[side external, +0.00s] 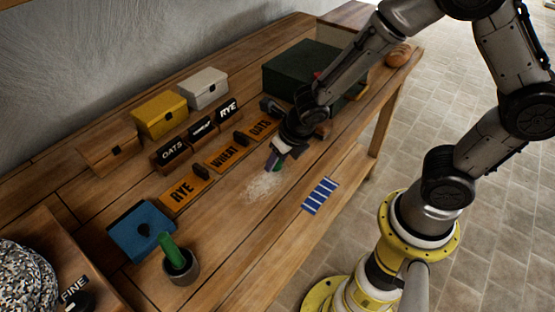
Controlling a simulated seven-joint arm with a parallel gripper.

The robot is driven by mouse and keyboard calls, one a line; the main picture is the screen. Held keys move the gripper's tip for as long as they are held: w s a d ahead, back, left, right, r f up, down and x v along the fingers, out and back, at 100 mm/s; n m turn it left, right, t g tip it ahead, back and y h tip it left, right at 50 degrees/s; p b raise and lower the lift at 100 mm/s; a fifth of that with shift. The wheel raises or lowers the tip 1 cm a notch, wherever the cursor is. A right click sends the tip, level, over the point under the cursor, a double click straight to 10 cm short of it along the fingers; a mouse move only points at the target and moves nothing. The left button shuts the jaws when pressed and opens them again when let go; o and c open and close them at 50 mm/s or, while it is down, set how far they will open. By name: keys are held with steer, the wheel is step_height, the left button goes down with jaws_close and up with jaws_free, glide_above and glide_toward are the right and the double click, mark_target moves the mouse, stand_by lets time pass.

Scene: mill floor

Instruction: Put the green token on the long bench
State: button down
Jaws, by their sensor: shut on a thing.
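The long wooden bench (235,262) runs from lower left to upper right. My gripper (274,164) points down low over the middle of the bench, beside a pale powdery patch. It is shut on a small green thing (279,168), which looks like the green token and is mostly hidden by the fingers. I cannot tell whether it touches the bench top.
Orange plates reading RYE (182,192), WHEAT (224,156) and OATS lie left of my gripper, with small boxes behind. A blue striped card (320,196) lies to the right. A grey cup (181,267) with a green object stands in front. A dark green box (300,68) is behind.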

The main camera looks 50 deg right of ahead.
steer(key=shift+f, duration=0.4)
steer(key=shift+c, duration=2.1)
jaws_free()
steer(key=d+v, duration=0.1)
steer(key=v, duration=1.1)
steer(key=s+d+r+m, duration=0.1)
steer(key=s+r+m, duration=0.2)
steer(key=m, duration=0.8)
steer(key=s+d+r+m, duration=0.2)
steer(key=s+m, duration=0.3)
steer(key=m, duration=0.7)
steer(key=s+d+r+m+t, duration=0.1)
steer(key=s+r+m, duration=0.3)
steer(key=m, duration=0.7)
steer(key=shift+s+d+r+m+y, duration=0.3)
steer(key=shift+s+d+r, duration=0.1)
steer(key=shift+s, duration=0.1)
